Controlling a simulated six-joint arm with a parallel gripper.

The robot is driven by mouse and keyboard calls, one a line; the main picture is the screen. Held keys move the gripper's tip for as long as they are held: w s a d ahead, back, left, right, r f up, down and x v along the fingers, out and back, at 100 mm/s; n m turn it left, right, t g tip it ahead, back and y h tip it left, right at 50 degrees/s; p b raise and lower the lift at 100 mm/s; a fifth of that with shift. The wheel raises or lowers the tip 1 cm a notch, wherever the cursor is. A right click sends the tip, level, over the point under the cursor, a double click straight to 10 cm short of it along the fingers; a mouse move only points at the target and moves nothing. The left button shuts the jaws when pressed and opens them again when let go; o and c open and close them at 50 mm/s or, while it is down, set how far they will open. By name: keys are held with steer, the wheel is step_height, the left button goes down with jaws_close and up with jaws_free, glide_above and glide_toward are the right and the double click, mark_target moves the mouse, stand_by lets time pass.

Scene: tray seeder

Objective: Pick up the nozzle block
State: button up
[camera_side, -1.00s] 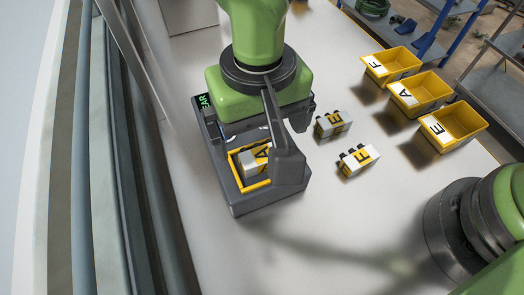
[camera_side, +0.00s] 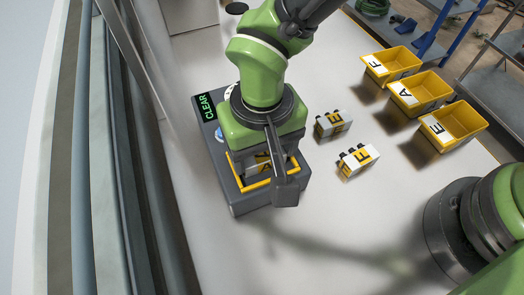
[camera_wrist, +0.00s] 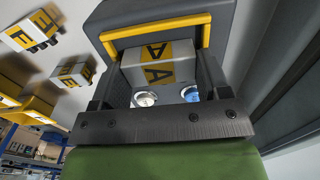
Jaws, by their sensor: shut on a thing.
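The nozzle block (camera_side: 263,166), white with a yellow band and black letter A, sits inside the yellow-edged recess of a grey station (camera_side: 240,203). My gripper (camera_side: 268,172) is lowered over it, with the near finger crossing the front of the recess. In the wrist view the block (camera_wrist: 160,68) lies between the two dark fingers of my gripper (camera_wrist: 160,85), which is shut on it. The yellow rim (camera_wrist: 152,28) runs around the far side. The block's lower part is hidden.
Two similar blocks (camera_side: 333,124) (camera_side: 357,161) lie to the right. Yellow lettered bins (camera_side: 391,65) (camera_side: 421,92) (camera_side: 453,126) stand at the upper right. The lower middle of the table is clear.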

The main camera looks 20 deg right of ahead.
step_height(320, 180, up, 10)
stand_by(0.6)
steer(key=shift+w+d, duration=0.1)
stand_by(0.8)
steer(key=w+d, duration=0.5)
steer(key=d, duration=0.6)
steer(key=w+d, duration=0.4)
steer(key=d, duration=0.7)
steer(key=s+d, duration=0.3)
steer(key=d, duration=0.6)
steer(key=s+d, duration=0.2)
steer(key=d, duration=0.8)
step_height(320, 180, down, 6)
steer(key=shift+s+a+f, duration=0.2)
steer(key=shift+f, duration=0.05)
